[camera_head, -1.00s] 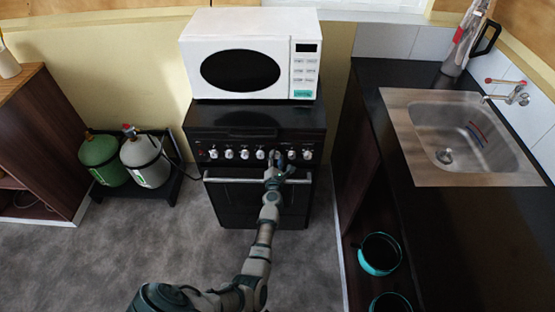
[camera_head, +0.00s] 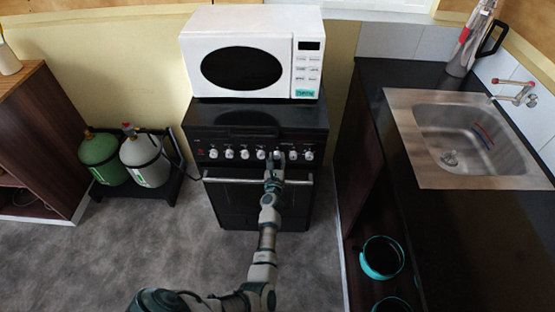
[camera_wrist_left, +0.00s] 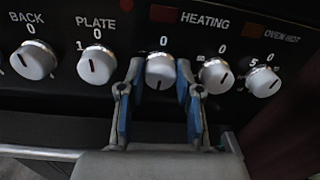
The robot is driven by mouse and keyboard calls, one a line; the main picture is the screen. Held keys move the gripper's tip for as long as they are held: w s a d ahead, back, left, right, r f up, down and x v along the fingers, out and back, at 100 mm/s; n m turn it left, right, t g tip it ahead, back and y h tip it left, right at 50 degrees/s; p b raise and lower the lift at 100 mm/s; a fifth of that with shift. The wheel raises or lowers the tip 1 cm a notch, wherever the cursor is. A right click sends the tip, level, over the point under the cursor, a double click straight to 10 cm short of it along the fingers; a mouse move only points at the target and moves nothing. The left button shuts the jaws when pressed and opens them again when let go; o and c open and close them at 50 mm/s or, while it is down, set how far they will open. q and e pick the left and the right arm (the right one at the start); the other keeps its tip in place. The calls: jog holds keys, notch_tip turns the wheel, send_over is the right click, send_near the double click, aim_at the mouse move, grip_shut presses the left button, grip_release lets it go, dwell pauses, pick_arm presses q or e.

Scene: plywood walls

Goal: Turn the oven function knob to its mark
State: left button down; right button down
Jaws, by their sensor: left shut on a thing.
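The oven (camera_head: 255,165) is a black cooker with a row of white round knobs across its front. My left gripper (camera_head: 275,158) is at this row, right of centre. In the left wrist view, its two blue-padded fingers (camera_wrist_left: 159,72) sit on either side of a white knob (camera_wrist_left: 161,66) and are shut on it. This knob has a 0 above it, and its dark line points roughly down. Its name label is not readable, so I cannot confirm it is the oven function knob. My right gripper is not in view.
Neighbouring knobs (camera_wrist_left: 97,65) and (camera_wrist_left: 216,76) stand close on both sides. The oven handle (camera_head: 230,180) runs below the row. A white microwave (camera_head: 310,75) stands on top. A dark counter with a sink (camera_head: 440,180) is at right; gas bottles (camera_head: 145,160) stand left.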

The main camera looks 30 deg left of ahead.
pick_arm(q)
jog(key=shift+f+n, duration=0.35)
jog(key=shift+n, duration=0.15)
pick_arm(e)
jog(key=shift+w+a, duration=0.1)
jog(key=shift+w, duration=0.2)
pick_arm(q)
jog(key=shift+d, duration=0.15)
jog(key=c, duration=1)
grip_release()
jog(key=shift+c, duration=0.2)
jog(key=shift+o, duration=1.3)
jog(key=shift+f, duration=0.1)
jog(key=shift+w, duration=0.15)
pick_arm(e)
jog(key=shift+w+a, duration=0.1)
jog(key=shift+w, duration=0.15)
pick_arm(q)
jog(key=shift+r, duration=0.2)
jog(key=shift+s+r, duration=0.1)
jog(key=shift+s, duration=0.5)
jog(key=v, duration=1.1)
jog(key=shift+w+d+f, duration=0.15)
jog(key=shift+f, duration=0.05)
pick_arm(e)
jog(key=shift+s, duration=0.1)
